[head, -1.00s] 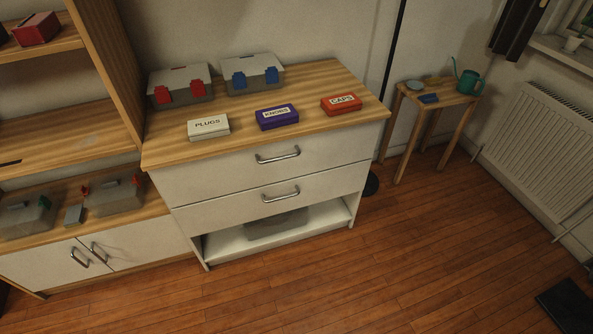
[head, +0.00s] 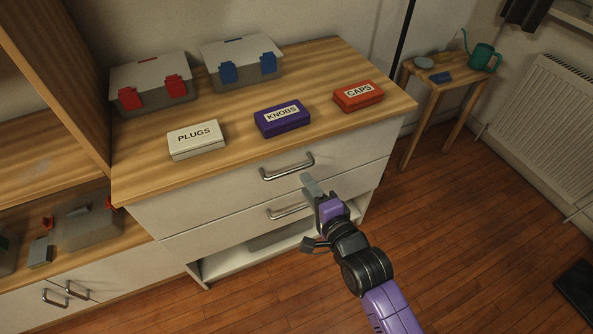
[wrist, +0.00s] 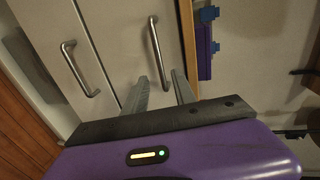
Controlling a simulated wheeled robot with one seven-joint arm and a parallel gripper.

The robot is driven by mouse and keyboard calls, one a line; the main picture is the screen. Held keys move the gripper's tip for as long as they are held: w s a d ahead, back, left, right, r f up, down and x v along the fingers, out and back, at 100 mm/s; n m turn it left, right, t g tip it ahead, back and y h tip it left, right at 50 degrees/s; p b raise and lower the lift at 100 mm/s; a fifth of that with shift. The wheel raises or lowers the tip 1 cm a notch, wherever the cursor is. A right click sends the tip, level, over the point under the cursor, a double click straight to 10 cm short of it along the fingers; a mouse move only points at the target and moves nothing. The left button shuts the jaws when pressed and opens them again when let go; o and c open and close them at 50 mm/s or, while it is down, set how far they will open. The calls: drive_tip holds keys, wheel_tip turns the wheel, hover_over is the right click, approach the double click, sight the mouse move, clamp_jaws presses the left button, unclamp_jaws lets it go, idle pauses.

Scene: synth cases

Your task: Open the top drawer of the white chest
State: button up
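The white chest (head: 215,199) has a wooden top and two drawers above an open bottom shelf. Its top drawer (head: 215,188) is shut and has a metal bar handle (head: 287,168). That handle also shows in the wrist view (wrist: 155,50), its near end lying between my fingers in the picture. My gripper (head: 308,215) is open and empty, in front of the drawers and below and right of the top handle in the head view. It partly covers the lower drawer's handle (head: 286,211). The fingers (wrist: 160,82) look apart from the top handle; the exact gap is unclear.
On the chest stand a PLUGS box (head: 196,139), a KNOBS box (head: 282,117), a CAPS box (head: 358,95) and two grey latched cases (head: 152,85) (head: 241,64). A shelf unit (head: 40,165) adjoins at left. A small table (head: 440,85) stands right.

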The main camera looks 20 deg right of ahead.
sight(296, 168)
drive_tip(key=x, duration=0.8)
drive_tip(key=shift+r+b, duration=0.1)
drive_tip(key=shift+b, duration=0.25)
drive_tip(key=shift+c, duration=0.2)
clamp_jaws()
idle(0.9)
